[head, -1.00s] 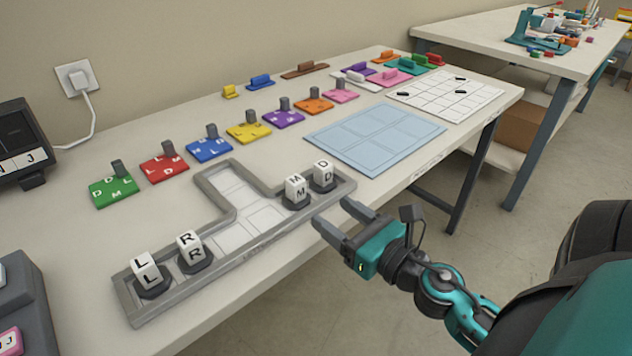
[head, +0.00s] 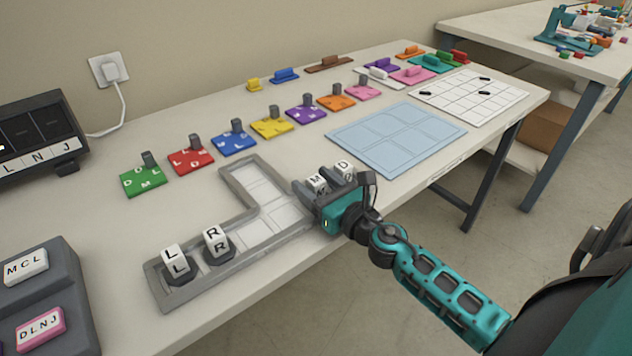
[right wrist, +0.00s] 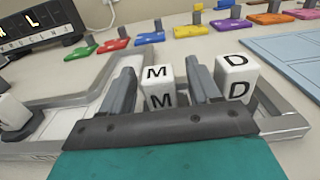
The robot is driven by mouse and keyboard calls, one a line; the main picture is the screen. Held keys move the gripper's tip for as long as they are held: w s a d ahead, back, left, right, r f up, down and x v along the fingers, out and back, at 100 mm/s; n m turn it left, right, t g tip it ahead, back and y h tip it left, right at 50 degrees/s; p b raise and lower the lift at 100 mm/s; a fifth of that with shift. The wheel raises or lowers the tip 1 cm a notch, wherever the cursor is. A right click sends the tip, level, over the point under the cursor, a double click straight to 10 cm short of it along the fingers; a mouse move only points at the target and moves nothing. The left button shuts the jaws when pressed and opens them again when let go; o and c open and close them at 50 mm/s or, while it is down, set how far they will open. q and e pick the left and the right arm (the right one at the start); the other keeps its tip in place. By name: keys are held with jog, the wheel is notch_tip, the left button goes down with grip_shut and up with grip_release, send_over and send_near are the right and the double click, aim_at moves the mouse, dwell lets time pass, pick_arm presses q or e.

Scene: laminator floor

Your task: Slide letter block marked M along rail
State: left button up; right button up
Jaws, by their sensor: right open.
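The white letter block M (head: 316,183) stands in the right arm of the grey T-shaped rail tray (head: 205,287). It also shows in the right wrist view (right wrist: 158,88), between the two open fingers of my right gripper (right wrist: 162,85), with a small gap on its sides. In the head view my right gripper (head: 318,192) reaches over the tray's front wall and partly hides block M. Block D (head: 342,168) stands just right of M, outside the right finger. Blocks R (head: 216,243) and L (head: 175,263) stand at the tray's left end. My left gripper is not in view.
The tray's middle (head: 270,222) and its back branch are empty. Several coloured letter plates stand in a row behind it. A blue mat (head: 396,138) lies to the right. A dark display (head: 38,140) and a grey box (head: 42,303) are at left.

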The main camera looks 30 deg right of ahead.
grip_shut()
dwell(0.6)
